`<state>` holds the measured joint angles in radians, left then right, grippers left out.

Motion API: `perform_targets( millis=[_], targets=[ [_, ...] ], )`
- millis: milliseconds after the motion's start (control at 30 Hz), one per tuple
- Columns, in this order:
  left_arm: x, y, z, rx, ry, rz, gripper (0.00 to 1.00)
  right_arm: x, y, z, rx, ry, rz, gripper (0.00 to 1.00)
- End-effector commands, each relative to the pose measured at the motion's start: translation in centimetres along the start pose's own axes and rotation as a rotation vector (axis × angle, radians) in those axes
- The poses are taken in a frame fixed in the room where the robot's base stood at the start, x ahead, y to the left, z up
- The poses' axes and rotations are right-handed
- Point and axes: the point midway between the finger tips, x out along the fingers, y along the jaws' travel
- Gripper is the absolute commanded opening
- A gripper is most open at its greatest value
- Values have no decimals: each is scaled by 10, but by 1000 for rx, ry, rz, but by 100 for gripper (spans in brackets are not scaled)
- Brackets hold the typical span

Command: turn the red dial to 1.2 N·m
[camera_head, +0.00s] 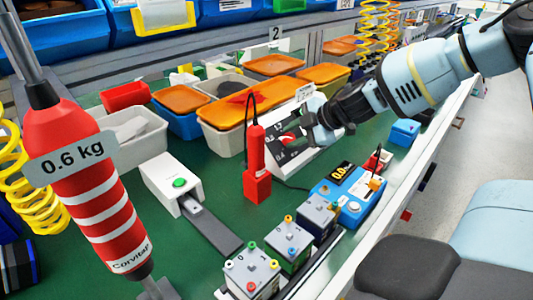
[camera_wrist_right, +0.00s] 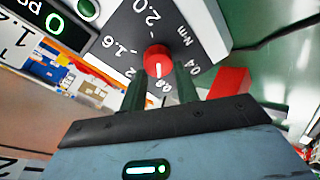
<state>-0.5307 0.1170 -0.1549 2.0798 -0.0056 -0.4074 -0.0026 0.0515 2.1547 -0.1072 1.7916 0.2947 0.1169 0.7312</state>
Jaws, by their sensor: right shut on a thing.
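The red dial (camera_wrist_right: 157,58) sits on a dark N·m scale plate (camera_wrist_right: 125,38) in the right wrist view. A white line on the dial points down in that view, toward 0.8. My right gripper (camera_wrist_right: 157,85) is shut on the dial, a finger on each side. In the head view my right gripper (camera_head: 302,128) reaches the switch box (camera_head: 310,152) from the right and covers much of its face. My left gripper is not in view.
A red screwdriver stands in a red holder (camera_head: 257,186) left of the box. A blue meter (camera_head: 345,192) and several small terminal blocks (camera_head: 290,245) stand in front. A red 0.6 kg tool (camera_head: 85,185) hangs at left. Orange-lidded bins (camera_head: 275,65) stand behind.

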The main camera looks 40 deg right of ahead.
Motion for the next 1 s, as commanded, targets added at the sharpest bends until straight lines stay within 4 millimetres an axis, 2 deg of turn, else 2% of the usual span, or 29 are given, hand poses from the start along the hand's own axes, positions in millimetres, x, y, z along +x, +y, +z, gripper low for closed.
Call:
perform_targets(
  millis=[33,600,1000],
  targets=[
    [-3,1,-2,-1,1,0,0,-2,0,-5,44,14,3,8],
    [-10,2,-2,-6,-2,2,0,0,-5,-2,569,40,85,8],
    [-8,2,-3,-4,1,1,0,1,-8,1,813,46,124,8]
  ],
)
